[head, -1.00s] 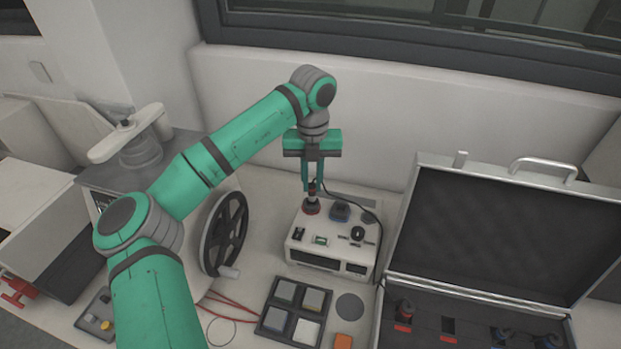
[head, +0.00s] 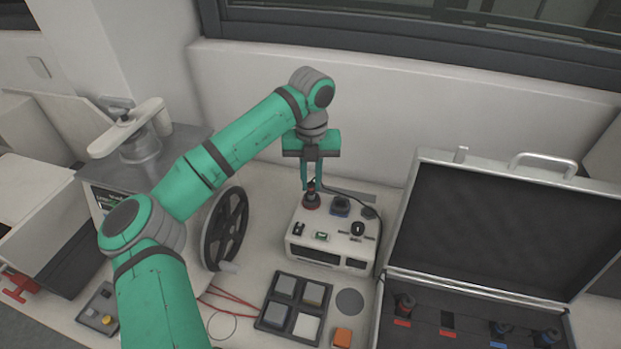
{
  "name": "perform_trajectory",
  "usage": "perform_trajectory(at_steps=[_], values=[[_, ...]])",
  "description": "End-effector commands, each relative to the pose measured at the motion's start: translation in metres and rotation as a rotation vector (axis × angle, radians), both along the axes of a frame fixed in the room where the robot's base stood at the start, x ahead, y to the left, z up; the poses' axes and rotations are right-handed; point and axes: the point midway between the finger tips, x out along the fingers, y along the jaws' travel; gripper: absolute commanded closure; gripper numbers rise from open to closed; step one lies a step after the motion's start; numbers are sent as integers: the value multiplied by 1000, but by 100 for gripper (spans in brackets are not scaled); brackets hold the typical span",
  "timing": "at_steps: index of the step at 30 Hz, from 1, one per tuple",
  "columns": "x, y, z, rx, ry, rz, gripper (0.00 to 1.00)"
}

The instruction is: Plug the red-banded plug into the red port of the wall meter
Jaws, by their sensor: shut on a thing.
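The wall meter (head: 302,248) is a white box standing at the back of the bench, with sockets, switches and a small green display. My gripper (head: 311,186) points down over its back left corner. It is shut on the red-banded plug (head: 311,202), a dark, upright plug with a red ring near its base. The plug stands at the back left of the meter's top, where it hides the red port. Whether it is fully seated, I cannot tell. A dark blue plug or port (head: 340,207) sits just right of it.
A black handwheel (head: 225,228) stands close left of the meter. A cable runs behind the meter. A pad tray (head: 262,322) lies in front.

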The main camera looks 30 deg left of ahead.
Motion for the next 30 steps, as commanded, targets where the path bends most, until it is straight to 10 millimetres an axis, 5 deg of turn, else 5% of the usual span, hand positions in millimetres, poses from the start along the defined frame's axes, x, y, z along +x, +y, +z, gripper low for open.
perform_trajectory(at_steps=[30], values=[[4, -4, -15, 0, -1, -5, 100]])
